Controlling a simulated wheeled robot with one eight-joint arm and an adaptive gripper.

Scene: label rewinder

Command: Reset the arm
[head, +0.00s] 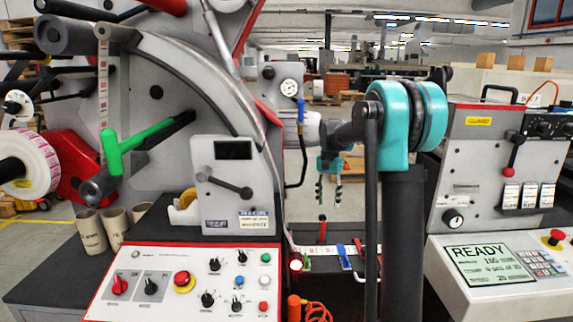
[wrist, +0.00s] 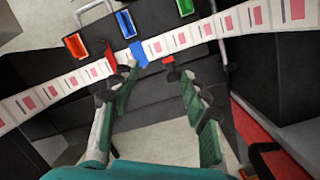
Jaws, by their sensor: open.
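My gripper (head: 329,203) hangs in the middle of the head view, in front of the gap between the two machines. Its fingers point down and are apart, with nothing between them. My teal arm joint and dark arm links stand to its right. In the wrist view my gripper (wrist: 158,78) is open, its green fingers spread. Beyond them a white label strip with pink labels (wrist: 62,88) crosses the picture. A blue clamp (wrist: 138,54) and a red clamp (wrist: 112,58) show near the strip. In the head view the strip (head: 322,250) lies below my gripper, partly hidden by my arm.
The rewinder's control panel (head: 140,298) is at lower left. Cardboard cores (head: 91,232) stand behind it. A green-handled lever (head: 140,140) sticks out above. A unit with a READY screen (head: 492,265) stands right.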

